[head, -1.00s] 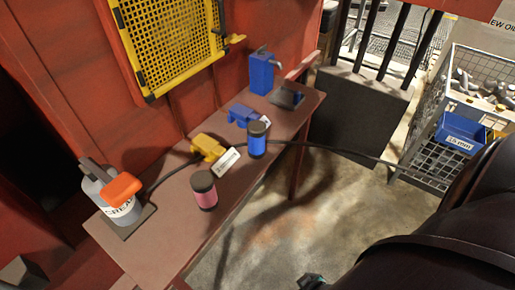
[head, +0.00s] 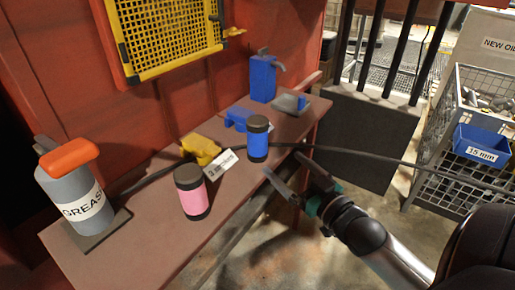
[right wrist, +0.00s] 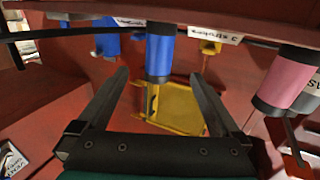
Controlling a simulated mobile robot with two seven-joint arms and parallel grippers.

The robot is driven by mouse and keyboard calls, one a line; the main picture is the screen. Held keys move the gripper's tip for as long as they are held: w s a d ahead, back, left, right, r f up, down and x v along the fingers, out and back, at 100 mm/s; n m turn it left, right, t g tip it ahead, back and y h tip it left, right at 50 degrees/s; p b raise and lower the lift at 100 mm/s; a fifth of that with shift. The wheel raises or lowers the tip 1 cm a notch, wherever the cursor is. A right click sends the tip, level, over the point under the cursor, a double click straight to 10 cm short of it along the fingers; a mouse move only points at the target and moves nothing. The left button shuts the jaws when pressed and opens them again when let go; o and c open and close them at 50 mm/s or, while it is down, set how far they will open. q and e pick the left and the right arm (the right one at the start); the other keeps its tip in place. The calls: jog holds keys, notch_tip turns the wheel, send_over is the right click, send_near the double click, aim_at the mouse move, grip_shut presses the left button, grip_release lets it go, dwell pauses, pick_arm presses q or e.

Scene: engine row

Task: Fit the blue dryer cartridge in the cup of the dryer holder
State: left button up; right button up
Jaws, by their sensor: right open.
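The blue dryer cartridge (head: 258,141), with dark end caps, stands upright on the brown shelf. My right gripper (head: 282,165) is open and empty at the shelf's front edge, just right of and below the cartridge. In the right wrist view the blue cartridge (right wrist: 160,52) shows beyond and between the two open fingertips (right wrist: 160,74), with no grip on it. A yellow bracket (head: 200,149) with a white label and a blue bracket (head: 237,118) sit behind the cartridge. I cannot tell which is the dryer holder, and no cup shows clearly. My left gripper is not in view.
A pink cartridge (head: 191,193) stands left of the blue one. A grease can (head: 75,203) stands at the shelf's left end, a blue box (head: 263,79) at the back. A wire cart (head: 440,165) is at the right.

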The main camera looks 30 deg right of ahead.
aim_at(263, 145)
jog(key=w+b, duration=0.3)
jog(key=w, duration=0.6)
jog(key=shift+w+r, duration=0.1)
jog(key=shift+w, duration=0.35)
jog(key=shift+w+b, duration=1.3)
jog(key=shift+w, duration=0.85)
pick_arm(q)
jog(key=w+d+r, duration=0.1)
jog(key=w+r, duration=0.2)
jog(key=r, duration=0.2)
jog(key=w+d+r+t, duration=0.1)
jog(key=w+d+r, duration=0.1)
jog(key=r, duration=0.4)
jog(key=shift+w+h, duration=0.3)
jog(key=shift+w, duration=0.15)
pick_arm(e)
jog(key=shift+w, duration=0.45)
grip_shut()
